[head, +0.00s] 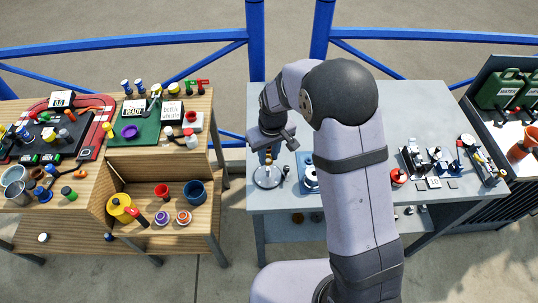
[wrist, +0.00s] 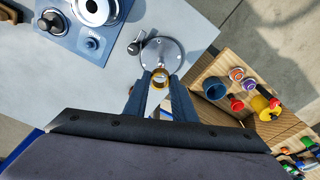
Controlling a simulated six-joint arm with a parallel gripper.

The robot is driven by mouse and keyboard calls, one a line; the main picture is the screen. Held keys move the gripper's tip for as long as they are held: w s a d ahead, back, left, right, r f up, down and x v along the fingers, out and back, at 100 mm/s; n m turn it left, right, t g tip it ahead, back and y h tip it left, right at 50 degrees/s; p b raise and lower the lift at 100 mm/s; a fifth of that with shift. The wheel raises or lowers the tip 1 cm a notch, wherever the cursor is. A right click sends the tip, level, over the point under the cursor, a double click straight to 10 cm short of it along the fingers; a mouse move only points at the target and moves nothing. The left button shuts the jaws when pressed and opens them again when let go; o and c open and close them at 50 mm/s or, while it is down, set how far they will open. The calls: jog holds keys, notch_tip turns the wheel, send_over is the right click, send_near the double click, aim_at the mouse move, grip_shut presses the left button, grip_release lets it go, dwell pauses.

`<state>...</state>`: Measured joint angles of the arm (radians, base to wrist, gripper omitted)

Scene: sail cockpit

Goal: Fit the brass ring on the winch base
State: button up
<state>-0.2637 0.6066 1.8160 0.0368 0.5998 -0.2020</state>
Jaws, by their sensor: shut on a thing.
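My gripper (wrist: 159,80) is shut on the brass ring (wrist: 161,84), which sits between its fingertips in the wrist view. In the head view my gripper (head: 268,152) points down over a round grey metal plate on the grey table. This plate, which looks like the winch base (head: 267,181), also shows in the wrist view (wrist: 165,47), just past the ring. The ring overlaps the plate's near edge there. I cannot tell the height gap between ring and plate. The part of the plate behind the ring and fingers is hidden.
A small dark-knobbed handle (wrist: 135,46) lies beside the plate. A blue panel (wrist: 78,35) with a silver drum stands close by, partly hidden by my arm in the head view. A wooden bench (head: 160,165) with cups and rings stands to the left. The table's back is clear.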

aim_at(269, 169)
jog(key=shift+f+b, duration=1.05)
jog(key=shift+f, duration=0.35)
jog(key=shift+f+b, duration=1.55)
jog(key=shift+f, duration=1.05)
dwell(1.8)
jog(key=o, duration=1.5)
jog(key=shift+r, duration=0.15)
jog(key=shift+r+p, duration=3.25)
jog(key=shift+r, duration=0.75)
